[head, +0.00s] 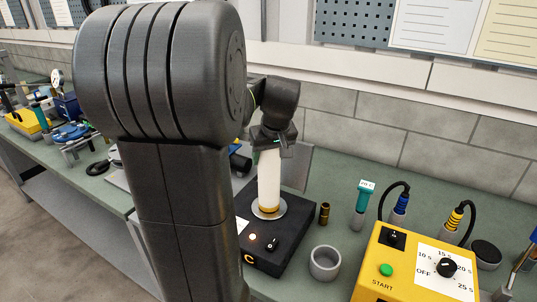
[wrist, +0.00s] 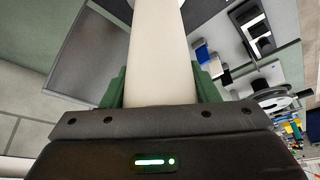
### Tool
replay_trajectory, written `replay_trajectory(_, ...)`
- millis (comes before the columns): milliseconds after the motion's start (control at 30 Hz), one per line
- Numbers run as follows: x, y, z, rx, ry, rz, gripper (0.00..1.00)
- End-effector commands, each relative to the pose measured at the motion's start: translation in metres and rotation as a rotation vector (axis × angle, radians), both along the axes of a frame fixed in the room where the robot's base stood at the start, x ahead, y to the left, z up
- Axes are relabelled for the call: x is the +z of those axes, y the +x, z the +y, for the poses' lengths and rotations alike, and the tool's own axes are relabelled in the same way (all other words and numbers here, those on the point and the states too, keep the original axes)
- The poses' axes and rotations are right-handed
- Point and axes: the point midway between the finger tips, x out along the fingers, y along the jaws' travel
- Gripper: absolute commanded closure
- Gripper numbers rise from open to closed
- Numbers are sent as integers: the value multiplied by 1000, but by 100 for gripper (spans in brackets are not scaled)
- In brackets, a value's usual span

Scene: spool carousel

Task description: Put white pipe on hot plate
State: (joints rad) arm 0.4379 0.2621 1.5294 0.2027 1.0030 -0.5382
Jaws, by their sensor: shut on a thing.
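The white pipe (head: 269,180) stands upright in the head view, its brassy lower end at the round metal disc of the hot plate. The hot plate (head: 285,245) is a black box marked C, with a small lit lamp and a switch on its front. My gripper (head: 270,143) is at the top of the pipe and shut on it. In the wrist view the pipe (wrist: 160,55) runs up between the green fingers of my gripper (wrist: 160,88). I cannot tell whether the pipe's weight rests on the disc.
Right of the hot plate stand a small brass cylinder (head: 324,214), a grey cup (head: 325,262), a teal-capped tool (head: 362,203) and a yellow timer box (head: 420,268). A grey wall (head: 350,140) is behind. My arm hides part of the bench on the left.

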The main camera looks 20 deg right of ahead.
Motion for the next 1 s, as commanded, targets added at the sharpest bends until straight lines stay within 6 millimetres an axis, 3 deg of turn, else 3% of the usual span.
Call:
replay_trajectory(100,-3,0,0,0,-1,-1,92)
replay_trajectory(133,-4,0,0,0,0,0,44)
replay_trajectory(233,-3,0,0,0,0,0,24)
replay_trajectory(667,7,-2,0,0,-1,-2,24)
replay_trajectory(1000,72,-29,-1,-2,-2,-3,24)
